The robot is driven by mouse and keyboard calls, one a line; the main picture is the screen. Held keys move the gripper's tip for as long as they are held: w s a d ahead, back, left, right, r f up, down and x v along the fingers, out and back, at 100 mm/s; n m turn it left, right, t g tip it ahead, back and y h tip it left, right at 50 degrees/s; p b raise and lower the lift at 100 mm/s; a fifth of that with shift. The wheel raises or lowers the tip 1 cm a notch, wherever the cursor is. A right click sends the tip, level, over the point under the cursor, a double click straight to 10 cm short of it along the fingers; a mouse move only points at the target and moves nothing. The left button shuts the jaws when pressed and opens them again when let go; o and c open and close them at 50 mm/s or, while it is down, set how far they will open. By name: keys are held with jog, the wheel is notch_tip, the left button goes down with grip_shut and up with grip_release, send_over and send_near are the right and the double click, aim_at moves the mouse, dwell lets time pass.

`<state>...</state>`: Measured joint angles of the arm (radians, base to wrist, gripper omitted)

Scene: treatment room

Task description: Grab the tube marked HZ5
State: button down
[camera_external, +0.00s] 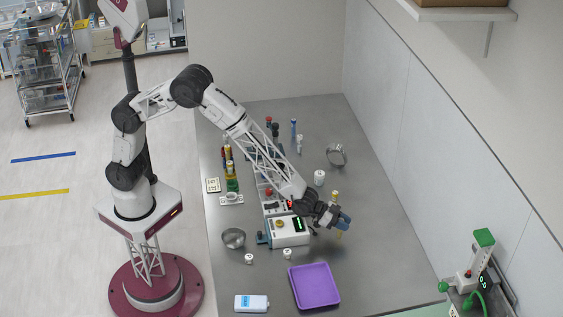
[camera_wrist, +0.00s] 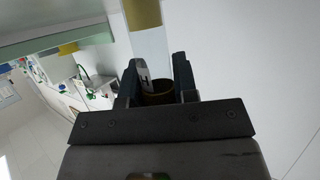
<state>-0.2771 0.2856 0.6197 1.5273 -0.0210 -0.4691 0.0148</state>
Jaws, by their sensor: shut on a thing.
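My gripper (camera_external: 338,217) is shut on a tube and holds it to the right of the white device on the table. The tube (camera_external: 336,195) has a yellow-gold top above the jaws, and a yellowish lower part shows below them. In the wrist view the tube (camera_wrist: 145,18) rises between the fingers of my gripper (camera_wrist: 158,82), with a gold band near the top edge. A letter like H shows on a pale label between the fingers; the rest of the marking is hidden. I cannot read HZ5 on any tube.
Several other tubes (camera_external: 229,168) stand at the table's left and back. The grey table's right side (camera_external: 385,235) is clear, beside the wall.

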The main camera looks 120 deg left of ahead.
notch_tip(320, 180, up, 10)
dwell(0.8)
dwell(0.6)
